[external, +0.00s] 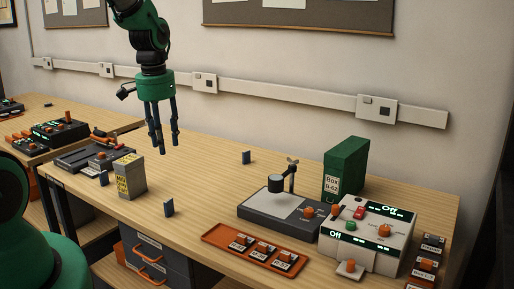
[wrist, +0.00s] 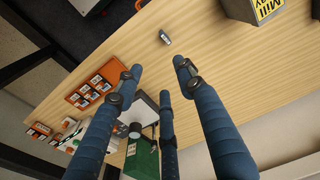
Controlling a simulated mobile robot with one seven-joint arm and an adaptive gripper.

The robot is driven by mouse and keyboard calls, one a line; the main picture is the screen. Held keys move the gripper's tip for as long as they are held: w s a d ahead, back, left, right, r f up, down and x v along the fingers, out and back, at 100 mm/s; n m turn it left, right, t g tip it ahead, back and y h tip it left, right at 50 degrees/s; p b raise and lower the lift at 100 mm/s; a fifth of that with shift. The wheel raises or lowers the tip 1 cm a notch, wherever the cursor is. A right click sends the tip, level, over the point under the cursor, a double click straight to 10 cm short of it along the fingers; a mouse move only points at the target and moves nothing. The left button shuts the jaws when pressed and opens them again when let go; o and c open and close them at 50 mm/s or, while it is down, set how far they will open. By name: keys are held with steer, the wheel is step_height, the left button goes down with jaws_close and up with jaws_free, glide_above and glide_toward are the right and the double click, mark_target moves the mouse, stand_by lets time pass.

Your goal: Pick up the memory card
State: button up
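Several small blue-grey upright pieces that look like memory cards stand on the wooden table; I cannot tell which one the task means. In the external view one card (external: 168,207) is near the front edge, another card (external: 246,157) is further back, and a third card (external: 103,178) is left of the yellow-labelled box. One card (wrist: 165,38) shows in the wrist view, beyond my fingertips and apart from them. My gripper (external: 163,147) hangs above the table, blue fingers pointing down. In the wrist view my gripper (wrist: 158,76) has its fingers spread, with nothing between them.
A grey box with a yellow label (external: 130,178) stands left of the front card. An orange tray (external: 215,236) holds labelled pieces. The table's middle is mostly clear.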

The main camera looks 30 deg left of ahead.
glide_above(169, 200)
step_height(169, 200, down, 7)
steer(key=shift+s+f+g, duration=0.2)
steer(key=shift+g, duration=0.2)
steer(key=shift+f, duration=0.15)
steer(key=shift+f+b, duration=0.9)
steer(key=shift+f, duration=3.25)
steer(key=shift+f, duration=0.1)
steer(key=shift+w+d+f+b, duration=0.1)
steer(key=shift+f+b, duration=0.7)
steer(key=shift+f, duration=1.7)
jaws_close()
